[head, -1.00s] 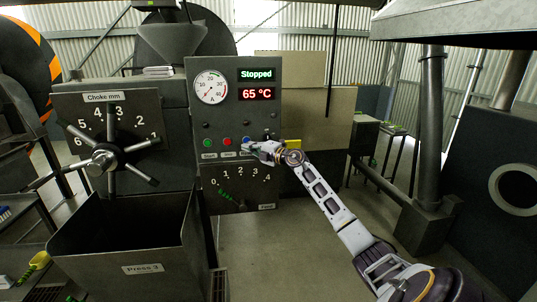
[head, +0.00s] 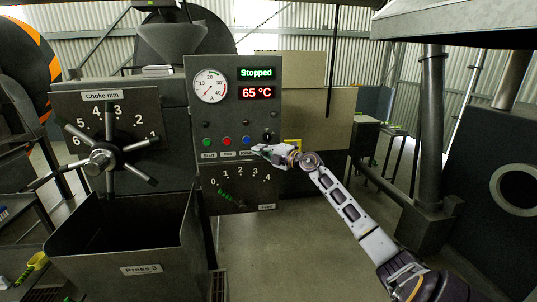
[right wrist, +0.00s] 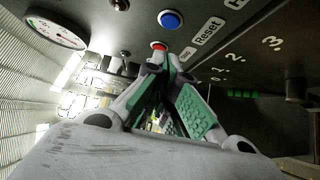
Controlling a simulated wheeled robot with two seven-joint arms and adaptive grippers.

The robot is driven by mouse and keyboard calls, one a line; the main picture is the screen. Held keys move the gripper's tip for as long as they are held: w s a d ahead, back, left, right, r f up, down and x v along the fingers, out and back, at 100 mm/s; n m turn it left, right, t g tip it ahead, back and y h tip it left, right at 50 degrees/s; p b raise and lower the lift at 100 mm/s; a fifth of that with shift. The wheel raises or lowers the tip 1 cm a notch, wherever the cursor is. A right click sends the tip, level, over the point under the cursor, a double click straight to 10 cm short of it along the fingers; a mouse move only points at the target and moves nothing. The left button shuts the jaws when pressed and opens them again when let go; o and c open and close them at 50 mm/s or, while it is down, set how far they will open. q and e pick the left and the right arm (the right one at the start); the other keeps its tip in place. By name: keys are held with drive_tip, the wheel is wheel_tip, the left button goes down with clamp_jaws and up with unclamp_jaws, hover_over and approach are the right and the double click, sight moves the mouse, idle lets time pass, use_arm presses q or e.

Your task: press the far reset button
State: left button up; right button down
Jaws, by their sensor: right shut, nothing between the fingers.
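The control panel (head: 233,115) of Press 3 carries a blue button (head: 246,140), a red button (head: 227,141) and a green button (head: 207,142) in a row. The label under the blue button is partly covered by my right gripper (head: 259,151), which is shut and empty just below and right of that button. In the right wrist view the blue button (right wrist: 170,19) lies beyond the fingertips (right wrist: 165,58), near a label reading Reset (right wrist: 207,32). The red button (right wrist: 158,46) appears just past the tips. I cannot tell whether the tips touch the panel. My left gripper is out of view.
A black knob (head: 267,137) sits right of the blue button. A feed dial with a green pointer (head: 230,196) is below. A spoked choke wheel (head: 103,160) stands out at left, above an open bin (head: 142,269).

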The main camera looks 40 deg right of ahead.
drive_tip(key=shift+b+v, duration=0.35)
drive_tip(key=shift+v, duration=1.65)
